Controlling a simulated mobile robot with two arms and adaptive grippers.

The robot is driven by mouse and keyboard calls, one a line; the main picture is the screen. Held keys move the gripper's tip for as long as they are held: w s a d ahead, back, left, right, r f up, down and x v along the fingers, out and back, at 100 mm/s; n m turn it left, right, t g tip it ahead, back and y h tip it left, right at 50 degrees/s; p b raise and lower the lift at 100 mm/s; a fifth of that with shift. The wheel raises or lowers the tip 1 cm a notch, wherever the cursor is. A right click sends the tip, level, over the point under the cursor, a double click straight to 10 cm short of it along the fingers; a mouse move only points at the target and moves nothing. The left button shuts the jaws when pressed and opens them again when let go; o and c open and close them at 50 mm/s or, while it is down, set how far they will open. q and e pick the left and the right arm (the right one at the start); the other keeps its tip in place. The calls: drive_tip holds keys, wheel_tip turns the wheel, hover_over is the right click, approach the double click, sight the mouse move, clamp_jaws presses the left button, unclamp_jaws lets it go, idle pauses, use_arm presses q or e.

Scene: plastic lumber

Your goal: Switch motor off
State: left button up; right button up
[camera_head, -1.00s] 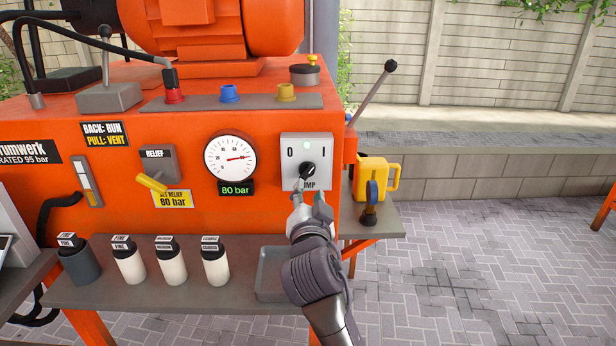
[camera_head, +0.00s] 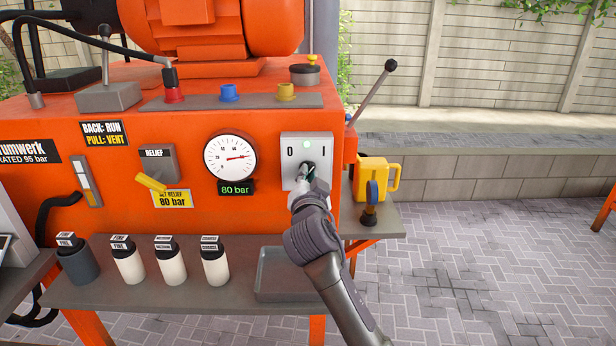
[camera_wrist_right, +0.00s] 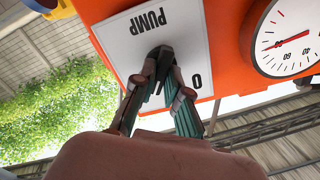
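The pump switch plate (camera_head: 293,170) is a light grey panel on the orange machine, marked 0 on the left and 1 on the right. A green light (camera_head: 307,144) glows at its top. My right gripper (camera_head: 306,173) is at the plate, its fingers on both sides of the black knob. In the right wrist view, the fingers (camera_wrist_right: 165,75) close around the black knob (camera_wrist_right: 160,53); the plate (camera_wrist_right: 186,33) appears upside down. The fingers and hand hide much of the knob, so I cannot tell its pointing. My left gripper is not in view.
A gauge (camera_head: 230,157) and an 80 bar display (camera_head: 236,188) sit left of the switch. The yellow relief lever (camera_head: 151,184) is farther left. A grey tray (camera_head: 277,286) and several bottles are below; a yellow jug (camera_head: 376,176) stands right.

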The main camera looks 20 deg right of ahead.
clamp_jaws()
drive_tip(key=shift+n, duration=0.3)
drive_tip(key=shift+a+n+p, duration=0.1)
drive_tip(key=shift+n+p, duration=3.35)
drive_tip(key=shift+n, duration=3.15)
drive_tip(key=o, duration=0.6)
unclamp_jaws()
